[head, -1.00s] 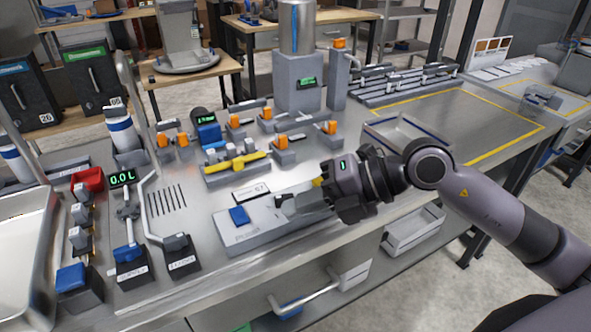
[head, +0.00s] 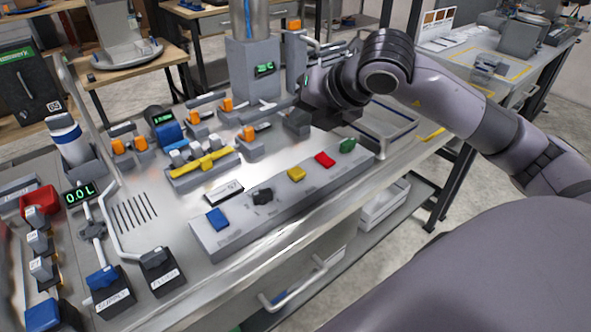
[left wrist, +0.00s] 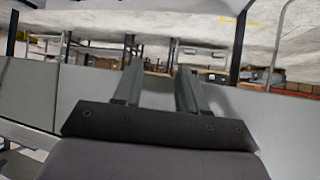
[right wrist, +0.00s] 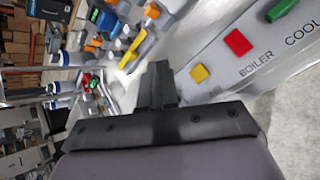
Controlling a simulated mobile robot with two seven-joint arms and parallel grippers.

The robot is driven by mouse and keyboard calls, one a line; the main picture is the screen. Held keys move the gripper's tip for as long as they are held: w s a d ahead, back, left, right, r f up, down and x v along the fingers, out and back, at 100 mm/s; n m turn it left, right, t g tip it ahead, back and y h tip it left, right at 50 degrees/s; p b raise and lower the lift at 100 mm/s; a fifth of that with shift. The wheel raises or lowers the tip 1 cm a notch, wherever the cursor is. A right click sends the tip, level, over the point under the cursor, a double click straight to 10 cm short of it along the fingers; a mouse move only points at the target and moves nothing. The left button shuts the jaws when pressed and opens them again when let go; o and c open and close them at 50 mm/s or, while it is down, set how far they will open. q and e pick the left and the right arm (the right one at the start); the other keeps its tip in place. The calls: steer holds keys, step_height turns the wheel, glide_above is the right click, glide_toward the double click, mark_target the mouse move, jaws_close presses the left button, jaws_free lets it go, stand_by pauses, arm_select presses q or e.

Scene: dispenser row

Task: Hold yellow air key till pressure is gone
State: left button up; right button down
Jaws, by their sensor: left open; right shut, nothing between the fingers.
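The yellow key (head: 296,174) sits on a long grey key panel (head: 240,222) between a black key (head: 262,196) and a red key (head: 325,159). It also shows in the right wrist view (right wrist: 199,73), right of the fingers, with nothing touching it. My right gripper (head: 303,104) is shut and empty, above the bench behind the panel; its fingers are hard to make out in the head view. They show closed together in the right wrist view (right wrist: 157,85). My left gripper (left wrist: 158,85) is open and empty, and out of the head view.
The panel also has a blue key (head: 217,219) and a green key (head: 347,146). Behind it are a yellow bar (head: 210,160) and several orange-topped valves (head: 247,133). A green-lit display (head: 265,69) is too small to read; another (head: 80,194) reads 0.0 L.

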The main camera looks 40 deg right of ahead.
steer(key=b, duration=0.5)
glide_above(301, 173)
step_height(301, 173, down, 8)
steer(key=shift+f, duration=0.1)
steer(key=shift+f+b, duration=0.3)
steer(key=shift+b, duration=0.25)
steer(key=shift+f, duration=0.1)
stand_by(1.3)
steer(key=shift+f+b, duration=0.35)
steer(key=shift+b, duration=0.4)
steer(key=shift+f+b, duration=0.6)
steer(key=shift+b, duration=0.1)
stand_by(1.7)
steer(key=shift+r, duration=0.15)
stand_by(0.9)
steer(key=shift+r+p, duration=0.5)
steer(key=shift+r, duration=0.35)
